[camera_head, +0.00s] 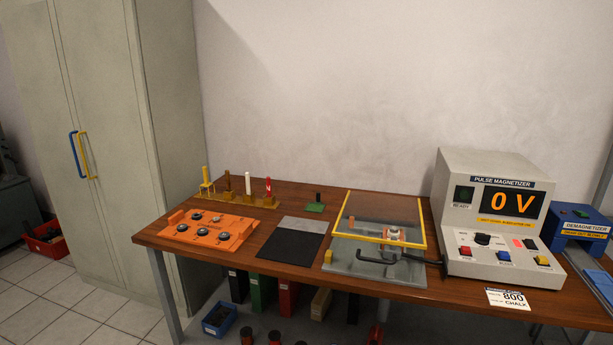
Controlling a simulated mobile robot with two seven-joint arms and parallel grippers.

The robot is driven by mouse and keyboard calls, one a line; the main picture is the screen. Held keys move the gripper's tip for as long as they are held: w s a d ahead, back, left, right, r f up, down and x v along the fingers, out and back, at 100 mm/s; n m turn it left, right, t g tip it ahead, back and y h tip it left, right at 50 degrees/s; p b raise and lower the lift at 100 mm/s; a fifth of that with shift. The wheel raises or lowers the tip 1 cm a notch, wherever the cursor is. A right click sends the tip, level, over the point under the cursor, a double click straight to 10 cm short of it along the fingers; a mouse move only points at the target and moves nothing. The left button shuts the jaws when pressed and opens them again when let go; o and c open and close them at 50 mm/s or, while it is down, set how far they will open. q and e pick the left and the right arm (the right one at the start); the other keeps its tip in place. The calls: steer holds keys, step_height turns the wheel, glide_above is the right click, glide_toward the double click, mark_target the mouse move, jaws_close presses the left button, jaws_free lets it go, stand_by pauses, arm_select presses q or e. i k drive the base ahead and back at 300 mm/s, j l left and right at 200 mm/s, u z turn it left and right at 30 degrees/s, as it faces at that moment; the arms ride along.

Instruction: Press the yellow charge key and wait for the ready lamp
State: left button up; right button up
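The pulse magnetizer (492,165) is a pale grey box at the right end of the wooden bench. Its yellow key (542,261) sits at the lower right of the sloped front panel. The ready lamp (463,195) is a dark green square left of the display, and it looks unlit. The display (513,201) reads 0 V in orange. A blue key (503,256), a red key (465,251), a black knob (482,239) and a small glowing red light (517,243) share the panel. Neither of my grippers shows in the head view.
A fixture with a yellow-framed clear cover (375,237) stands left of the magnetizer, with a black handle or cable before it. A blue demagnetizer (580,225) stands at right. An orange tray (210,228) and a black mat (292,247) lie left. A card (509,301) lies in front.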

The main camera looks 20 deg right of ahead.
mark_target(541, 259)
steer(key=z, duration=1.45)
